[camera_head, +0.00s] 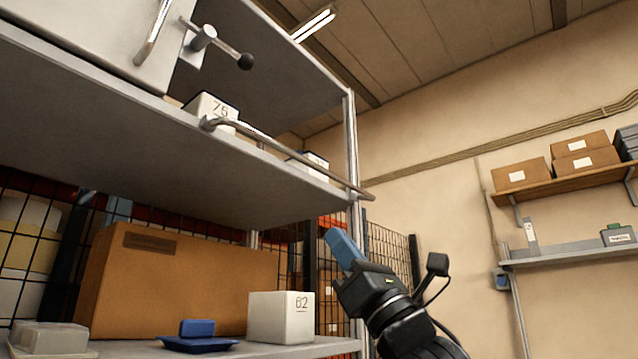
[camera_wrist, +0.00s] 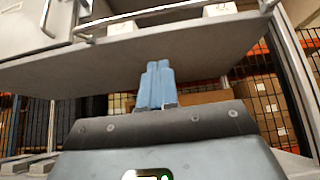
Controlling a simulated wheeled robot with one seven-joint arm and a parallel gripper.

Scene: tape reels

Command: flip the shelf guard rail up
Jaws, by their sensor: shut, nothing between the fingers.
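The guard rail (camera_head: 290,158) is a thin metal bar along the front edge of the upper shelf (camera_head: 120,140). Its left end meets a round bracket on the shelf edge, and its right end reaches past the upright post. In the wrist view the rail (camera_wrist: 160,11) crosses above the shelf's underside (camera_wrist: 110,62). My gripper (camera_head: 332,236) is below the shelf's right end, apart from the rail, with blue fingers pointing up and left. In the wrist view the fingers (camera_wrist: 158,66) are together and empty, beneath the rail. Their exact distance to the shelf is unclear.
Box 76 (camera_head: 211,106) and another white box (camera_head: 311,161) stand behind the rail. Below are a large cardboard box (camera_head: 180,285), white box 62 (camera_head: 281,317) and a blue item (camera_head: 198,336). The metal post (camera_head: 351,150) stands near my gripper. Open room lies to the right.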

